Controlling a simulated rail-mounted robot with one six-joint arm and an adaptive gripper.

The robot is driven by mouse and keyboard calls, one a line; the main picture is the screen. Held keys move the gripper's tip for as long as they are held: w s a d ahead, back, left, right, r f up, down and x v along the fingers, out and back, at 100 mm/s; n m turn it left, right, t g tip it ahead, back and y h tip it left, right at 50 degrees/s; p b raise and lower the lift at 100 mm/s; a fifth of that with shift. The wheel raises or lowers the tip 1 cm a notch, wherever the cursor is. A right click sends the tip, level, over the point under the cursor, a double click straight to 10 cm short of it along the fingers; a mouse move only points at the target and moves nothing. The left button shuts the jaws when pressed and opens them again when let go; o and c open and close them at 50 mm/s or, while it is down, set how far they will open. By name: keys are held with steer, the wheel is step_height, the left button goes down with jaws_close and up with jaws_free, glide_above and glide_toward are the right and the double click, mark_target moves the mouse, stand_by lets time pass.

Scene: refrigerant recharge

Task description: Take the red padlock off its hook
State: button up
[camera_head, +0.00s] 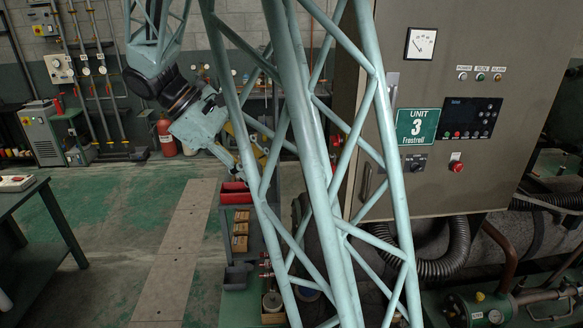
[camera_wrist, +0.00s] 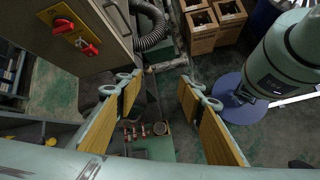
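In the wrist view a yellow plate (camera_wrist: 70,15) on the grey cabinet side carries two red parts. One is a round red knob (camera_wrist: 62,25); the other is a lumpy red piece (camera_wrist: 88,48) that may be the padlock. Its shackle and hook cannot be made out. My gripper (camera_wrist: 157,82) is open and empty, its padded fingers wide apart, and the plate lies up and left of them. In the head view my gripper (camera_head: 232,166) is left of the cabinet, partly behind my lattice structure. A small red part (camera_head: 336,140) shows there on the cabinet's side.
The cabinet (camera_head: 480,180) with gauge and control panel fills the right of the head view. A cart with a red bin (camera_head: 236,194) stands below my gripper. Open boxes (camera_wrist: 200,25) and a ribbed hose (camera_wrist: 150,25) are in the wrist view. A dark table (camera_head: 30,190) stands left; floor between is clear.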

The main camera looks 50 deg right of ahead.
steer(key=w+d+f+n+g+h+p, duration=0.1)
steer(key=w+d+f+g, duration=0.1)
steer(key=d, duration=0.6)
steer(key=w+d+f+n+g+h+p, duration=0.2)
steer(key=w+d+f, duration=0.2)
steer(key=d+f, duration=0.3)
steer(key=w+d+f+n+g+h+p, duration=0.1)
steer(key=w+d+f+g+h+p, duration=0.1)
steer(key=d, duration=0.6)
step_height(320, 180, down, 2)
steer(key=shift+w+d+f, duration=0.15)
steer(key=shift+w+d, duration=0.25)
steer(key=shift+w, duration=0.3)
steer(key=shift+d, duration=0.1)
steer(key=r+x, duration=0.2)
steer(key=x, duration=1)
steer(key=shift+s+d, duration=0.3)
steer(key=shift+s, duration=0.1)
steer(key=shift+r, duration=0.1)
steer(key=shift+c, duration=0.4)
steer(key=c, duration=0.7)
steer(key=shift+o, duration=0.2)
